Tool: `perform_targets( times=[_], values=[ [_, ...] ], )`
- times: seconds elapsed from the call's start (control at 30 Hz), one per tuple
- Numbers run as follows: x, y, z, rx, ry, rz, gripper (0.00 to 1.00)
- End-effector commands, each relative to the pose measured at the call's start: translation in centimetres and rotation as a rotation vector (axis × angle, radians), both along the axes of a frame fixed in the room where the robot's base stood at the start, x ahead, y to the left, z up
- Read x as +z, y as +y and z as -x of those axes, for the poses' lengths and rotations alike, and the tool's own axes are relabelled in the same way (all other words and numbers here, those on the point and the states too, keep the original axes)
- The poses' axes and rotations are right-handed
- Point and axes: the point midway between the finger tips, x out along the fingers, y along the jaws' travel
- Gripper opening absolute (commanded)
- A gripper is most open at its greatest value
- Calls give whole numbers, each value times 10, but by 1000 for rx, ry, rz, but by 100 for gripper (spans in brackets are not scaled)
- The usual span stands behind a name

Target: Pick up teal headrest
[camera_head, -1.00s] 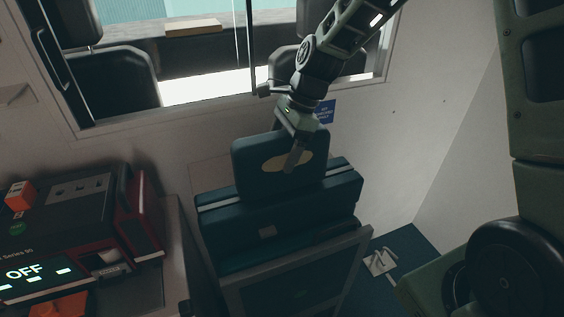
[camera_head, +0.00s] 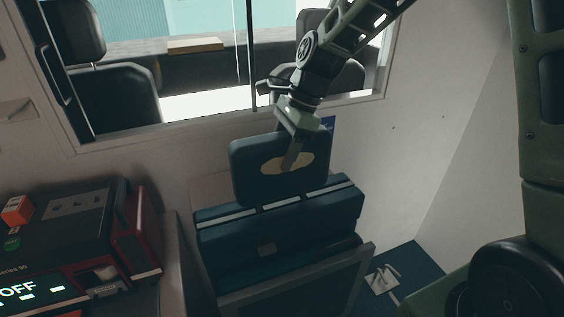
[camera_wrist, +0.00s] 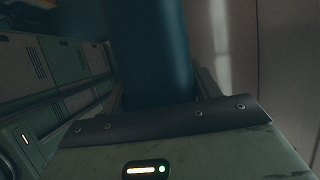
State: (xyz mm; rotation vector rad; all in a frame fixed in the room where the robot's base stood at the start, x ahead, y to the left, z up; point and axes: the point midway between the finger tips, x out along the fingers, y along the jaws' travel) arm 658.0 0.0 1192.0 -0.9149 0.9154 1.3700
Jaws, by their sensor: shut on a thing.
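The teal headrest (camera_head: 254,181) is a dark teal padded block with a tan oval patch (camera_head: 273,166) on its front. It sits tilted just above the dark teal seat back (camera_head: 220,222), which has a pale stripe. My gripper (camera_head: 290,158) reaches down from above and is shut on the headrest, with one finger showing across its front face. The other finger is hidden behind the headrest. In the wrist view the teal headrest (camera_wrist: 152,50) rises as a dark block beyond my gripper body. Whether the headrest's underside touches the seat back is hard to tell.
A wall window (camera_head: 210,100) opens behind, with dark seats beyond it. A black and red device (camera_head: 75,240) with an OFF display stands at the left. A grey frame (camera_head: 300,282) stands before the seat. Dark floor (camera_head: 415,265) shows at the right.

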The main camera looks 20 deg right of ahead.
Motion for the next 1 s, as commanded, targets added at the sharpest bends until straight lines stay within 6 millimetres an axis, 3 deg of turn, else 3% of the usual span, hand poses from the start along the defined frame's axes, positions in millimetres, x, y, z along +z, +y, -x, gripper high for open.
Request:
perform_targets(
  times=[0.6, 0.8, 1.0],
  values=[
    [113, 1, -1, 0, -7, 0, 0],
    [138, 1, -1, 0, -5, 0, 0],
    [148, 0, -1, 0, -3, 0, 0]
  ],
)
